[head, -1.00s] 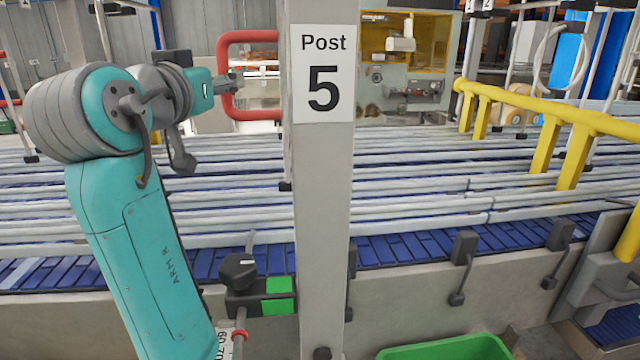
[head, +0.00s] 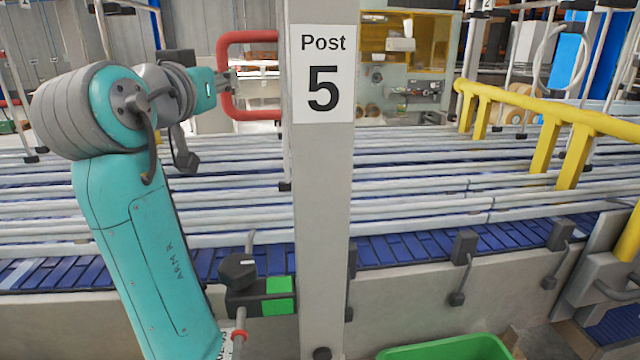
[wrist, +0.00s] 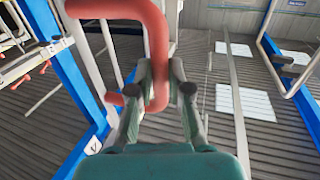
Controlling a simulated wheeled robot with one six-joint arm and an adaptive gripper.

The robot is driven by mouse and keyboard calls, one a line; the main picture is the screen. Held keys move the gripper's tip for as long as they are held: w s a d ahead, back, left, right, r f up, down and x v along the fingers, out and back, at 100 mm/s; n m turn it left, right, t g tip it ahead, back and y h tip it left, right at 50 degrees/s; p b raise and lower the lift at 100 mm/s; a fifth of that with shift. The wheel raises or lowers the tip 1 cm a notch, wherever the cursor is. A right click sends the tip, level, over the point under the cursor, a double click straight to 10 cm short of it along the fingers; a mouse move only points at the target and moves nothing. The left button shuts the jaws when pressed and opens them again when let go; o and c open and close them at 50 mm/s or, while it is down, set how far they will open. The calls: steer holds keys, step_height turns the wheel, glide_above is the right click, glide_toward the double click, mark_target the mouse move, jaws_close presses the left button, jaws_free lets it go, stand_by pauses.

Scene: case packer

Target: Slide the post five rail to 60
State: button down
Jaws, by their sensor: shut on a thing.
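The grey post (head: 322,200) with the sign "Post 5" stands upright in the middle of the head view. A red bent handle (head: 250,37) reaches out to its left; its far end is hidden behind the post. My gripper (head: 229,82) is shut on the handle's upright left side. In the wrist view, the fingers of my gripper (wrist: 158,98) close around the red handle (wrist: 157,45). Low beside the post, a black knob (head: 238,271) sits on a block with a green face (head: 280,294). A red ring (head: 240,333) is below it. My arm hides most of the scale there.
White guide rails (head: 420,185) run across a blue conveyor (head: 400,248) behind the post. A yellow barrier (head: 550,115) stands at the right. A green bin (head: 445,347) is at the bottom, right of the post.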

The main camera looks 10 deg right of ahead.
steer(key=shift+w, duration=0.5)
steer(key=c, duration=1)
jaws_free()
steer(key=shift+o, duration=0.2)
steer(key=shift+s, duration=0.15)
steer(key=v, duration=0.6)
steer(key=shift+s+a, duration=0.2)
steer(key=shift+s, duration=0.15)
